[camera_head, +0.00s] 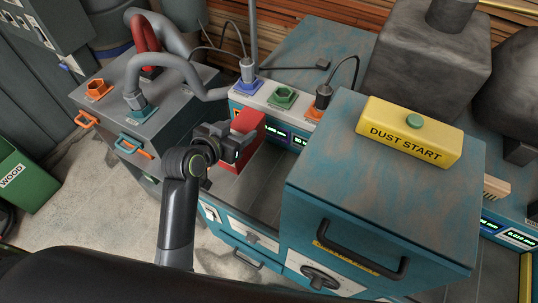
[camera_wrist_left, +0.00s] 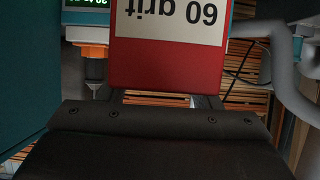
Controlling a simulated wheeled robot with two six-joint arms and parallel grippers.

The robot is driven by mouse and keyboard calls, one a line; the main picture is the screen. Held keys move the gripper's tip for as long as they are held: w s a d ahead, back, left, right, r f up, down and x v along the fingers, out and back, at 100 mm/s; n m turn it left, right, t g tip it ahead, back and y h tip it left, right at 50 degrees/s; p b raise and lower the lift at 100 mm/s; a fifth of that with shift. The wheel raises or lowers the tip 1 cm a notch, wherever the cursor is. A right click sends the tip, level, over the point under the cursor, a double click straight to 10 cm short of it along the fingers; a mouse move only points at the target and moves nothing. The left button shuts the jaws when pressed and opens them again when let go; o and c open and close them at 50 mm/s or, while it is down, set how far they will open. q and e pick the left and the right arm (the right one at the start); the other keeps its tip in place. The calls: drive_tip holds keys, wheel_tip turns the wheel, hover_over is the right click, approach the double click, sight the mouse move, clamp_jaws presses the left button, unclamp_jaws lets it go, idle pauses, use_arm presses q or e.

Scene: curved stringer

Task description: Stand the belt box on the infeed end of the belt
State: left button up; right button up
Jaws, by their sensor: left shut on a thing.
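The red belt box (camera_head: 248,122) is at the far left part of the machine, in front of the panel with the displays. My left gripper (camera_head: 240,142) is shut on it and hides part of its near side. In the left wrist view the box (camera_wrist_left: 165,75) fills the top middle, its white "60 grit" label upside down, between the fingers of my left gripper (camera_wrist_left: 164,98). The dark belt bed (camera_head: 258,185) runs beside and below the box. I cannot tell whether the box's base touches it. My right gripper is not in view.
A teal cabinet (camera_head: 385,185) with a black handle rises right of the belt bed, bearing a yellow "DUST START" box (camera_head: 410,132). Coloured hose ports (camera_head: 284,97) and cables stand behind the red box. A grey cabinet with hoses (camera_head: 125,95) is to the left.

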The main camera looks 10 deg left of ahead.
use_arm(q)
drive_tip(key=shift+w+f, duration=0.1)
drive_tip(key=f, duration=0.5)
drive_tip(key=shift+s+a, duration=0.1)
drive_tip(key=shift+s, duration=0.2)
drive_tip(key=shift+w+f, duration=0.1)
drive_tip(key=shift+f, duration=2.05)
drive_tip(key=shift+f, duration=0.15)
drive_tip(key=o, duration=1.6)
